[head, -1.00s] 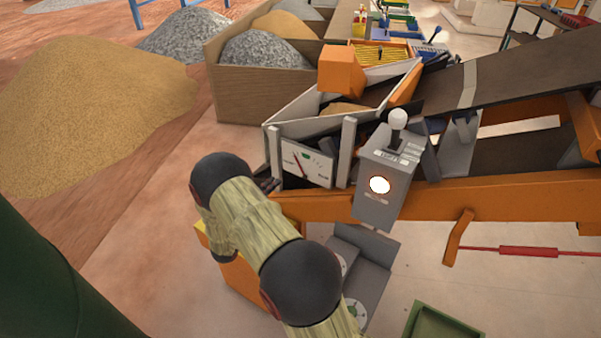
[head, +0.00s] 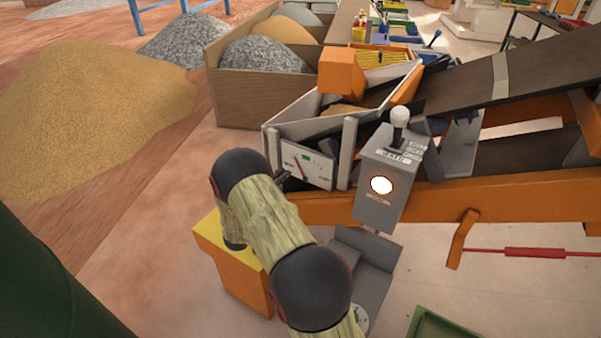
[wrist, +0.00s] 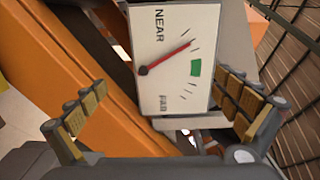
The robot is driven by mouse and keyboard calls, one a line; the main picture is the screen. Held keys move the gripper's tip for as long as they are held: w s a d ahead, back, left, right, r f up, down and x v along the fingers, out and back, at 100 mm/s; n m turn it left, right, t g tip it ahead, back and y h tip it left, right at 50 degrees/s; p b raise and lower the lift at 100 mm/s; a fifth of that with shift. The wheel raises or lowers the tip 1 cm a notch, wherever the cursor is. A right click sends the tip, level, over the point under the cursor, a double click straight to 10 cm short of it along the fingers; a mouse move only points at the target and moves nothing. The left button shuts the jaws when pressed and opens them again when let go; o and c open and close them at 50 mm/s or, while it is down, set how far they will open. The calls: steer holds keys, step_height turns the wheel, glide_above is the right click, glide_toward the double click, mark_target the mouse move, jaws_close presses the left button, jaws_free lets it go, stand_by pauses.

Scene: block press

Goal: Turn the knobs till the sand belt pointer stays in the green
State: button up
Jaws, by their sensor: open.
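In the wrist view the gauge face (wrist: 170,20) reads NEAR and FAR. Its red pointer (wrist: 168,55) lies outside the green band (wrist: 195,68), on the NEAR side. My gripper (wrist: 162,88) is open, its fingers on either side of the gauge in that view, with nothing between them. A low grey box (head: 362,262) has a round green-and-white dial (head: 357,318), partly hidden by my arm. No knob shows clearly there.
A grey control box (head: 385,170) with a white-topped lever (head: 400,117) and a lit round lamp (head: 381,185) stands right of the gauge. An orange beam (head: 500,203) runs rightwards. A yellow-topped orange block (head: 235,265) is below my arm. A sand pile (head: 90,90) lies left.

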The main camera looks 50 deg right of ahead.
steer(key=s+a+p, duration=0.1)
steer(key=a+p, duration=0.3)
steer(key=a, duration=0.6)
